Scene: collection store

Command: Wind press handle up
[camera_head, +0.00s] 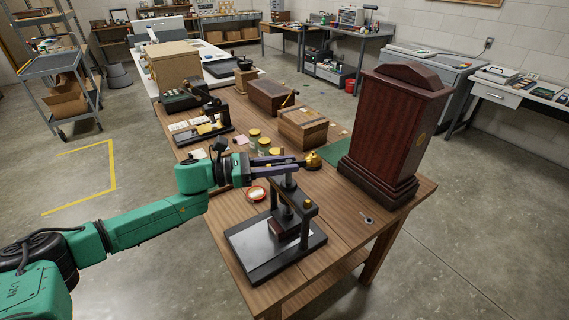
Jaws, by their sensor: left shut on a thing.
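The small press (308,210) stands on its dark flat base (252,259) near the front of the wooden table. It has dark posts, a crossbar and a screw column. My left gripper (299,163) reaches in from the left above the press, with its purple-grey fingers level and shut on the press handle at the top. The fingers hide most of the handle, so its exact angle cannot be told. A brass knob-like piece (313,160) shows just beyond the fingertips. My right gripper is not in view.
A tall dark red wooden case (397,120) stands close on the right. Wooden boxes (303,127), small jars (264,145) and another black device (205,120) stand behind. A small white dish (256,194) lies left of the press. The table's front right corner is mostly clear.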

